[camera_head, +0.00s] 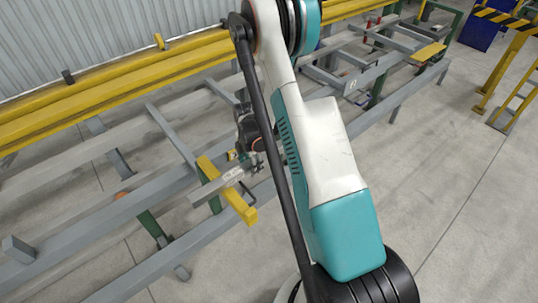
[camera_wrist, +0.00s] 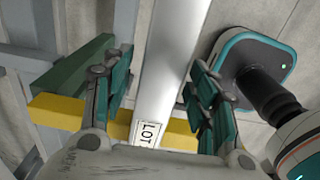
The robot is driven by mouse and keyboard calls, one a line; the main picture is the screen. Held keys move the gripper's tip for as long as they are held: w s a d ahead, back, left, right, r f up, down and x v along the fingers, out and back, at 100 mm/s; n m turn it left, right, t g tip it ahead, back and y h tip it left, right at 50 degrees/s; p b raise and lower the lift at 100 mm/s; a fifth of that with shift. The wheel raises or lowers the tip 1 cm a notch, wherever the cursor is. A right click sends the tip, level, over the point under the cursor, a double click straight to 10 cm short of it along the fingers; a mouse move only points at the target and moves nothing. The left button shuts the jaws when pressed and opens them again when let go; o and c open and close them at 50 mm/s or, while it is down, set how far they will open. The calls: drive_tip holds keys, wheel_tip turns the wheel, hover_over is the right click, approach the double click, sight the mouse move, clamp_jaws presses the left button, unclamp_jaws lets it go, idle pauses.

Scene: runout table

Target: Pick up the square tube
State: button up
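The square tube (camera_head: 222,187) is a light grey bar with a label, lying across a yellow bar of the runout table in the head view. In the wrist view the tube (camera_wrist: 172,55) runs lengthwise between my fingers, its white "LOT" label (camera_wrist: 148,133) near the palm. My gripper (camera_wrist: 160,78) is open around the tube, with a visible gap on the left; the right finger looks close to it, and contact cannot be told. In the head view my gripper (camera_head: 250,165) is at the tube's right end, partly hidden by my arm.
The yellow bar (camera_head: 240,207) also crosses under the tube in the wrist view (camera_wrist: 58,112), beside a green bar (camera_wrist: 72,78). Grey frame rails (camera_head: 90,240) surround this spot. Long yellow beams (camera_head: 120,80) run behind. Open floor (camera_head: 440,190) lies at right.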

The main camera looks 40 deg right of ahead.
clamp_jaws()
drive_tip(key=shift+r, duration=0.15)
